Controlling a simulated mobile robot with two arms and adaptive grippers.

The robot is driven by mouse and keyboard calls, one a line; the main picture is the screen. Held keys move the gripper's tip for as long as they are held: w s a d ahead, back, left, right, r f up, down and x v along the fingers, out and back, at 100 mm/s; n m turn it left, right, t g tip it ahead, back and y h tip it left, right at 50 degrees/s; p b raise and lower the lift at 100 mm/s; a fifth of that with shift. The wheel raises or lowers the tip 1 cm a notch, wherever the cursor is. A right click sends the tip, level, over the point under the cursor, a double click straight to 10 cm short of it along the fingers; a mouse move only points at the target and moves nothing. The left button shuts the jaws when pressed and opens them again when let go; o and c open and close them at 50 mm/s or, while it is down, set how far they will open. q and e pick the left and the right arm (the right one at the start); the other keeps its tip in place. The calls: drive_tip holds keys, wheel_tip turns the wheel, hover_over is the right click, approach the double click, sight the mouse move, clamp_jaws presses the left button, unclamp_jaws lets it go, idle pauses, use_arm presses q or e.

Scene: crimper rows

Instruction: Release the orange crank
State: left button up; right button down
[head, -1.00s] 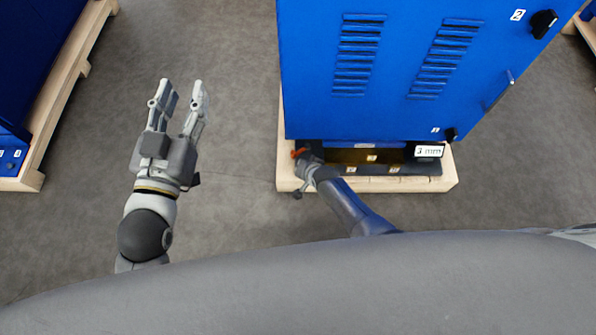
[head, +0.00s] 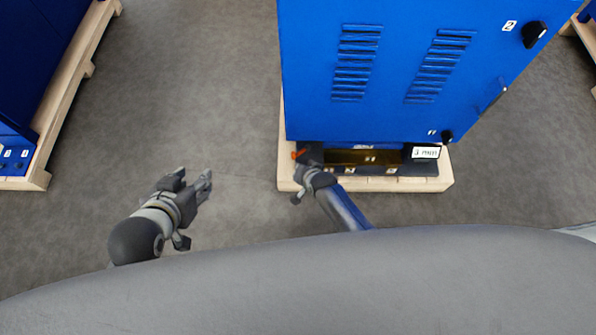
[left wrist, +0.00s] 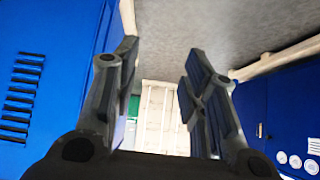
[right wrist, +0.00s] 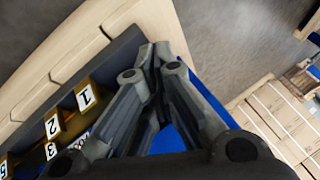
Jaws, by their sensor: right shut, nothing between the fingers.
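The orange crank (head: 298,154) shows as a small orange piece at the left end of the dark ledge under the blue cabinet; most of it is hidden. My right gripper (head: 309,155) is right beside it, at the cabinet's lower left corner. In the right wrist view the right gripper (right wrist: 155,58) has its fingers closed together with nothing between them; no orange shows there. My left gripper (head: 193,181) is over bare floor left of the cabinet. In the left wrist view the left gripper (left wrist: 160,75) is open and empty.
The blue cabinet (head: 400,70) stands on a wooden pallet (head: 385,184). Numbered brass blocks (right wrist: 65,122) line its dark ledge, close to my right gripper. Another blue cabinet (head: 18,150) on a pallet stands at the far left. Grey floor (head: 200,90) between them is clear.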

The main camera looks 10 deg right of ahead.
use_arm(q)
drive_tip(key=s+a+f+g+y+p, duration=0.1)
drive_tip(key=s+a+f+g+p, duration=0.1)
drive_tip(key=s+g, duration=0.3)
drive_tip(key=s+a, duration=0.1)
drive_tip(key=s, duration=0.3)
drive_tip(key=shift+s+f, duration=0.15)
drive_tip(key=shift+f, duration=0.25)
use_arm(e)
drive_tip(key=s+r, duration=0.1)
drive_tip(key=s+a+r, duration=0.1)
drive_tip(key=r, duration=0.1)
drive_tip(key=shift+s+r, duration=0.1)
drive_tip(key=shift+s, duration=0.05)
